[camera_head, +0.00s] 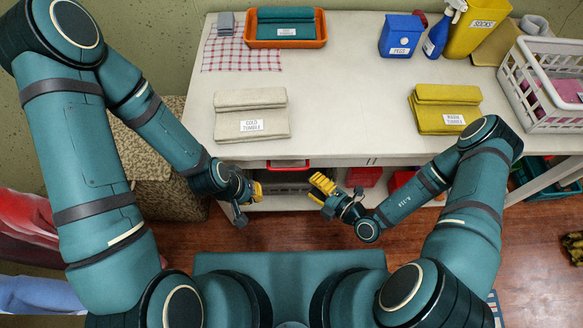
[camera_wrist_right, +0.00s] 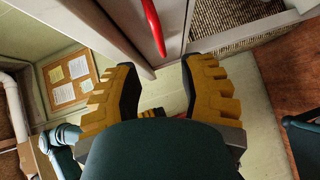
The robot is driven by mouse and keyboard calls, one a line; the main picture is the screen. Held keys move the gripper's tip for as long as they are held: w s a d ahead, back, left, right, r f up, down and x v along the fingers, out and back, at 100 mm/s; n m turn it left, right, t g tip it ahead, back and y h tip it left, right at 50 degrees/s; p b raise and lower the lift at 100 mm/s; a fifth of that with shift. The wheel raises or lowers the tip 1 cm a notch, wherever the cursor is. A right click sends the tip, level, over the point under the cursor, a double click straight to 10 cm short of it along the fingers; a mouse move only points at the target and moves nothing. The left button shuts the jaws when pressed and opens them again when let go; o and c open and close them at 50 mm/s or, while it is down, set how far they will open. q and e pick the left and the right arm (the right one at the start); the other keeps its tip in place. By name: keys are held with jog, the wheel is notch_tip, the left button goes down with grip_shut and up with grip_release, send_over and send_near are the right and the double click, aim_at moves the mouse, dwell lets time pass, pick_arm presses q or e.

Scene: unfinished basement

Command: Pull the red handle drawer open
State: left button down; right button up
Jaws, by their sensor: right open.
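The red handle (camera_head: 289,168) is at the front edge of the white table, near its middle. It also shows as a red bar at the top of the right wrist view (camera_wrist_right: 154,28), on a pale drawer front. The head view does not show clearly how far the drawer is out. My right gripper (camera_head: 318,189) is open and empty, below and right of the handle, apart from it. In the right wrist view its yellow fingers (camera_wrist_right: 158,90) are spread, with the handle beyond them. My left gripper (camera_head: 250,196) is below and left of the handle; its finger gap is unclear.
The table (camera_head: 345,110) holds folded beige cloths (camera_head: 250,98), folded yellow cloths (camera_head: 445,95), an orange tray (camera_head: 318,40) and a white basket (camera_head: 520,75). A grey basket (camera_head: 290,188) and red bins (camera_head: 362,177) sit under the table. A patterned box (camera_head: 150,175) stands left.

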aim_at(292, 168)
jog(key=b+x, duration=0.1)
jog(key=x, duration=0.8)
jog(key=shift+a, duration=0.15)
grip_shut()
